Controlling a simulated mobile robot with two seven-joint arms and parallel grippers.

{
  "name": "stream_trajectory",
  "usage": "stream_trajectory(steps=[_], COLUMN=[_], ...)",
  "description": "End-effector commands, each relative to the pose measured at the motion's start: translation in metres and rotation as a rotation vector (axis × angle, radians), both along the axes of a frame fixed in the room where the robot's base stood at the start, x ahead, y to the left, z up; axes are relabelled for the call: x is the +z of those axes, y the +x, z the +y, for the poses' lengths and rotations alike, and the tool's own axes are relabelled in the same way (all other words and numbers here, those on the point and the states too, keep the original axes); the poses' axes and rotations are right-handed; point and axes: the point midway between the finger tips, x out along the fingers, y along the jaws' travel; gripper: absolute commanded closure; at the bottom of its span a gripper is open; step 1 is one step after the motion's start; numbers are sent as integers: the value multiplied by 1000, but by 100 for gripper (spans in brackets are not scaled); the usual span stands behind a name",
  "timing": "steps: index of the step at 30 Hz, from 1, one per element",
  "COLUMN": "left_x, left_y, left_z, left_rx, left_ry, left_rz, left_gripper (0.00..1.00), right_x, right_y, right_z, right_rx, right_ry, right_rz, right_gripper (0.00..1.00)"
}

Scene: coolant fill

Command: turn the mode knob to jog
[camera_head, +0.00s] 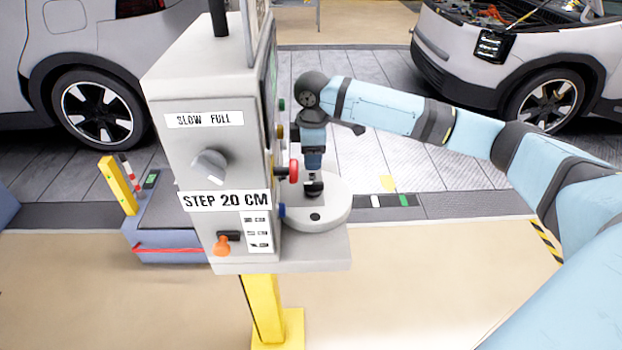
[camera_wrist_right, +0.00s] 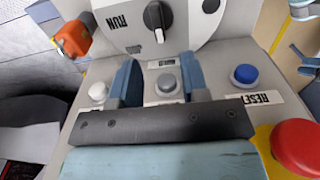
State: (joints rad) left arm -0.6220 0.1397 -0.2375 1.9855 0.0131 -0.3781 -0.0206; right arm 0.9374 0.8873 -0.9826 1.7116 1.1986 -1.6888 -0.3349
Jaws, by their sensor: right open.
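The mode knob (camera_wrist_right: 157,17) looks to be the black knob with a white mark at the top of the right wrist view. It sits on a pale round plate (camera_wrist_right: 205,30) with upside-down lettering that reads RUN; a second, smaller word below the knob is too small to read surely. My right gripper (camera_wrist_right: 160,62) is open, its two blue fingers apart below the knob and not around it. A grey button (camera_wrist_right: 167,84) shows between the fingers. In the head view my right gripper (camera_head: 313,182) is at the right side of the grey console (camera_head: 180,90). My left gripper is out of view.
Around the gripper are a white button (camera_wrist_right: 97,92), a blue button (camera_wrist_right: 244,74) near a RESET label, a red mushroom button (camera_wrist_right: 298,146) and an orange lever (camera_wrist_right: 73,40). A grey knob (camera_head: 209,166) is on the console's near face. Two cars stand behind.

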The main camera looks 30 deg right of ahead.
Motion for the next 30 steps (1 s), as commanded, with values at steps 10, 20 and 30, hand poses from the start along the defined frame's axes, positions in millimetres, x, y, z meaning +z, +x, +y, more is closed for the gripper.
stream_trajectory(steps=[10, 20, 30], left_x=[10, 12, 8], left_y=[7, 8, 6], left_z=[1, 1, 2], left_rx=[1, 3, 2], left_ry=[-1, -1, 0], left_rz=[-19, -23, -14], left_gripper=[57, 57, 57], right_x=[-65, -82, -81], right_y=[0, 0, 0], right_z=[0, 0, 0], right_rx=[1, 1, 1], right_ry=[0, 0, 1], right_rz=[1, -1, -1], right_gripper=[58, 58, 100])
